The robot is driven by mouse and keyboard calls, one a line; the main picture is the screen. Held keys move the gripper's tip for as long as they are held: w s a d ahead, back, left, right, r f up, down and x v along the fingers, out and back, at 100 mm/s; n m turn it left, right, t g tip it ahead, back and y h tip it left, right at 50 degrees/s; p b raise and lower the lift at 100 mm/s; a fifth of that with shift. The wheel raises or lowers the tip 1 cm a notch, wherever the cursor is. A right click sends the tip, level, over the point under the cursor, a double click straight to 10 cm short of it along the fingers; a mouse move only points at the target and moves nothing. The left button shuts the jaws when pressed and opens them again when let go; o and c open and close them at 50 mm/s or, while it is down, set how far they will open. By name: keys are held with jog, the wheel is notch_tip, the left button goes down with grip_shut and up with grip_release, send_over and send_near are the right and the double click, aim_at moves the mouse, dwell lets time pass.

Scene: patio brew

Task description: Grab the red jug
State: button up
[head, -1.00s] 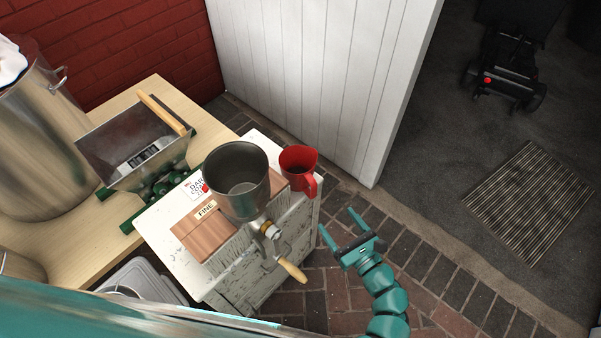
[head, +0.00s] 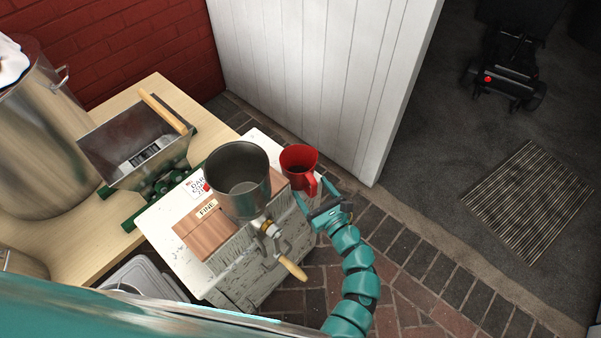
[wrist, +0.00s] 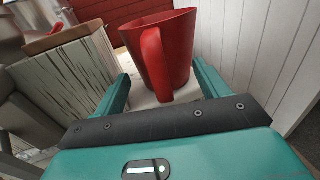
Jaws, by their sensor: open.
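The red jug (head: 299,160) stands upright on the right corner of a white, worn cabinet top, with its handle toward my gripper. My teal gripper (head: 316,197) is open at the jug in the head view. In the wrist view the jug (wrist: 178,50) stands between and a little beyond the fingers of my gripper (wrist: 160,85), its handle facing me. One finger is on each side. I cannot tell whether either finger touches the jug. The fingertips are partly hidden in the head view.
A metal hopper (head: 238,182) with a crank handle (head: 292,268) stands just left of the jug. A white panelled wall (head: 310,75) rises behind. The brick floor (head: 410,290) at right is clear. A wooden table (head: 75,235) with a grain mill and large pot lies left.

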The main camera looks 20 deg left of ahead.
jog(key=shift+x, duration=1)
grip_shut()
jog(key=shift+r, duration=0.15)
